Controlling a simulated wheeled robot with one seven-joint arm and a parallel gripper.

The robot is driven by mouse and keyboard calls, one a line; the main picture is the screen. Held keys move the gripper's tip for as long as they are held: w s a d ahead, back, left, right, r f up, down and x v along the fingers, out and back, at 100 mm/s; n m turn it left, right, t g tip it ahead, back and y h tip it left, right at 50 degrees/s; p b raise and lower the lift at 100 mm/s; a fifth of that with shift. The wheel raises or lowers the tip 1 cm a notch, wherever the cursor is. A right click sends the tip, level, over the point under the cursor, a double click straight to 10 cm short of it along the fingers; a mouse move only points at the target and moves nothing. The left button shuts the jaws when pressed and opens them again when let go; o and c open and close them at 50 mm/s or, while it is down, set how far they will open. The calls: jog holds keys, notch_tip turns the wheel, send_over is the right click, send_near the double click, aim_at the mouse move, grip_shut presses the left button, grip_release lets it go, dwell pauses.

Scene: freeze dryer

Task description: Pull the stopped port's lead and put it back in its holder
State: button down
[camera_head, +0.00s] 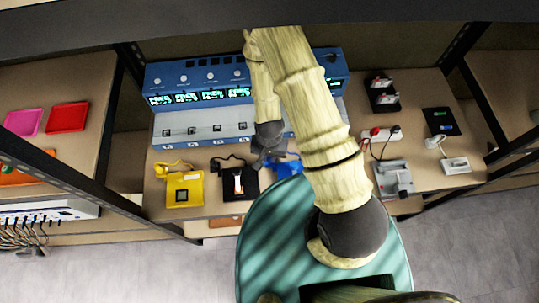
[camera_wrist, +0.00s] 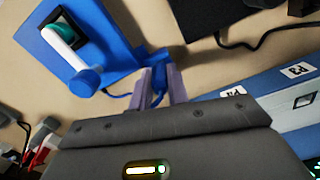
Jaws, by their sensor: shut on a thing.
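In the wrist view, my gripper (camera_wrist: 159,76) is shut on a blue lead (camera_wrist: 147,92), of which only a small part shows between the fingers; its cable bends left toward the blue holder. The blue holder (camera_wrist: 113,32) is a flat plate with a dark square socket and a white and teal piece on it; my fingertips are beside its edge. In the head view, my gripper (camera_head: 268,152) is low over the counter by the blue holder (camera_head: 288,168), partly hiding it. The blue machine (camera_head: 190,122) stands behind, with a row of ports and lit displays. Labels P3 and P4 show in the wrist view.
A yellow holder (camera_head: 185,197) with its yellow lead (camera_head: 173,168) and a black holder (camera_head: 232,192) with a dark lead lie to the left. A power strip (camera_head: 375,135), a grey device (camera_head: 393,180) and a black rack (camera_head: 382,100) stand to the right.

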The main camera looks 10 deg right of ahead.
jog(key=shift+f, duration=0.15)
jog(key=c, duration=1.3)
grip_release()
jog(key=shift+r+b, duration=0.55)
jog(key=shift+r, duration=5.45)
